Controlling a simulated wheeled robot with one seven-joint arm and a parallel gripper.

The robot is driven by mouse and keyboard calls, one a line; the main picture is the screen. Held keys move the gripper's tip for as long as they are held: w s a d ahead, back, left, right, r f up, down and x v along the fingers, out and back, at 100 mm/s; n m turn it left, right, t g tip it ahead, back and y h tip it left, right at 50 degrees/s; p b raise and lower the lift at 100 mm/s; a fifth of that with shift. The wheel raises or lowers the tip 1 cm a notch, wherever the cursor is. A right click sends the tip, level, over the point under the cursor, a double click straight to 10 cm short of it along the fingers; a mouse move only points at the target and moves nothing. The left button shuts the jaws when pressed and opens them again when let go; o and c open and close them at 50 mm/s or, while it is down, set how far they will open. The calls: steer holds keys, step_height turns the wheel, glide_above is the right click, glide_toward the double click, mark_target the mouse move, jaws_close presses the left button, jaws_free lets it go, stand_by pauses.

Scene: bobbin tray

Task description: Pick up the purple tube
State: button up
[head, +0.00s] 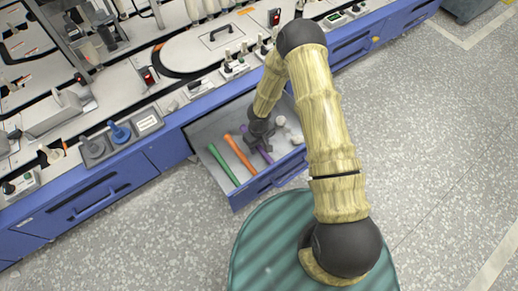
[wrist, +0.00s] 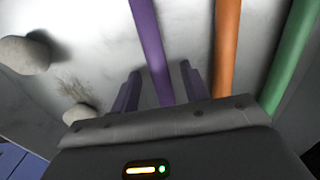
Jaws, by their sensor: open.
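The purple tube (wrist: 150,45) lies in the open drawer. In the wrist view it runs from the top edge down between my gripper's two fingers. My gripper (wrist: 160,85) is open, with one finger on each side of the tube and a gap on both sides. I cannot tell how far above the drawer floor the fingers are. In the head view my gripper (head: 259,143) is inside the drawer and hides part of the purple tube (head: 266,156).
An orange tube (head: 240,155) and a green tube (head: 223,164) lie left of the purple one in the drawer (head: 205,136). Pale rounded objects (wrist: 25,55) lie on the other side. The drawer's blue front (head: 270,184) stands before a cluttered workbench.

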stand_by(0.4)
jaws_close()
steer(key=shift+r, duration=0.1)
step_height(320, 180, up, 10)
steer(key=p, duration=0.6)
stand_by(0.5)
